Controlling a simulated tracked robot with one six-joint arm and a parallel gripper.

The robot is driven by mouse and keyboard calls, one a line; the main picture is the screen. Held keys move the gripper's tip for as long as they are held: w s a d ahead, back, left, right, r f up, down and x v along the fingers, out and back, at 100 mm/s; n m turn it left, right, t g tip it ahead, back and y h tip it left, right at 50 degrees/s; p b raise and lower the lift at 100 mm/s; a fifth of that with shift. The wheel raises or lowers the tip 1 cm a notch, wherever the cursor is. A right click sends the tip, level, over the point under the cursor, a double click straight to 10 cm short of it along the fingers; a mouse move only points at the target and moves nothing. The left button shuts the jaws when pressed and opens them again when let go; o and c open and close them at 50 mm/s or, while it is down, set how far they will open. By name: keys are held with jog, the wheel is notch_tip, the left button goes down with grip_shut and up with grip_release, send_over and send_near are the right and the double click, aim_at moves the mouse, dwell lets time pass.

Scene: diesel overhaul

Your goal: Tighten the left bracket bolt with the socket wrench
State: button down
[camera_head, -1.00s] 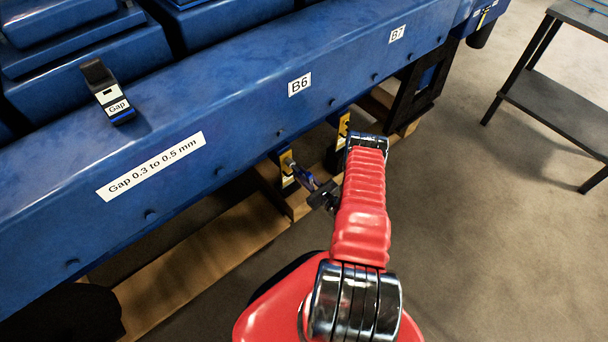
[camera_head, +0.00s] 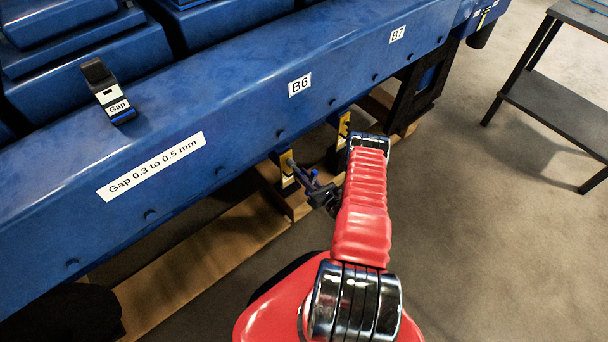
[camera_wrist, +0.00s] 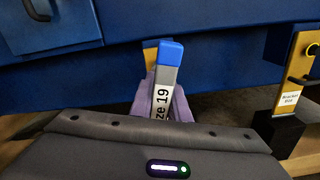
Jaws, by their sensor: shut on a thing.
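The socket wrench (camera_wrist: 165,75) has a grey shaft with a blue end and a white label of which "ze 19" shows. My gripper (camera_wrist: 161,100) is shut on it, with a finger on each side. In the head view my gripper (camera_head: 318,190) is beside the engine's lower edge, and the wrench (camera_head: 303,176) points toward the left yellow bracket (camera_head: 287,168). In the wrist view this bracket (camera_wrist: 150,55) is mostly hidden behind the wrench. Its bolt is hidden, so I cannot tell whether the socket is on it.
A second yellow bracket (camera_wrist: 290,75) with a dark hook-like part and a small label stands to the right. The blue engine side (camera_head: 240,120) runs above. A wooden pallet (camera_head: 200,260) lies below. A black clip marked Gap (camera_head: 110,95) sits on the engine. A table (camera_head: 560,105) stands right.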

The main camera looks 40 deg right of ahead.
jog(key=shift+s, duration=0.5)
